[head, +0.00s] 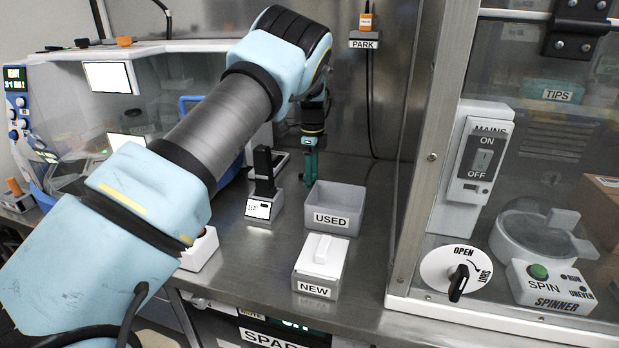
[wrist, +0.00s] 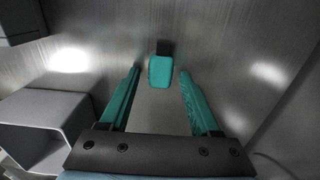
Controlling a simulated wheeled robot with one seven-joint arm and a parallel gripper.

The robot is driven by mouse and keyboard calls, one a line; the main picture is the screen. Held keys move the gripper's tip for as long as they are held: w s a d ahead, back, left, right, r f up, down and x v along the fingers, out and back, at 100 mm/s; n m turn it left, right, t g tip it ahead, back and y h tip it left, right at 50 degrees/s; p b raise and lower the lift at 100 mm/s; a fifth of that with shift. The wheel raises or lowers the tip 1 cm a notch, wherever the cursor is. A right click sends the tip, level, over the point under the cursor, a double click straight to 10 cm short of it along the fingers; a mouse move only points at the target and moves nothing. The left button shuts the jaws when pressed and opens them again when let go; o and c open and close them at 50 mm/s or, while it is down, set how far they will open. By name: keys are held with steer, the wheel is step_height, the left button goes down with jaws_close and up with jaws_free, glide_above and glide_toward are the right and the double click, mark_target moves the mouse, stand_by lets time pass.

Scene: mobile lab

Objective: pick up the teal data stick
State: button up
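The teal data stick (wrist: 161,72) shows in the wrist view as a small teal block with a black end, on the brushed-metal counter. It lies just beyond my fingertips, roughly centred between them. My gripper (wrist: 159,80) is open, with its two teal fingers apart and nothing between them. In the head view my gripper (head: 310,165) points down over the counter, behind the grey USED bin. I cannot make out the stick apart from the teal fingers in the head view.
The USED bin (head: 335,221) stands close by and also shows at the wrist view's left (wrist: 43,128). A white NEW box (head: 320,262) is in front of it. A black upright device on a grey base (head: 264,210) stands left of my gripper. The glass-fronted spinner cabinet (head: 440,130) is to the right.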

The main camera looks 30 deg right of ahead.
jaws_close()
stand_by(0.5)
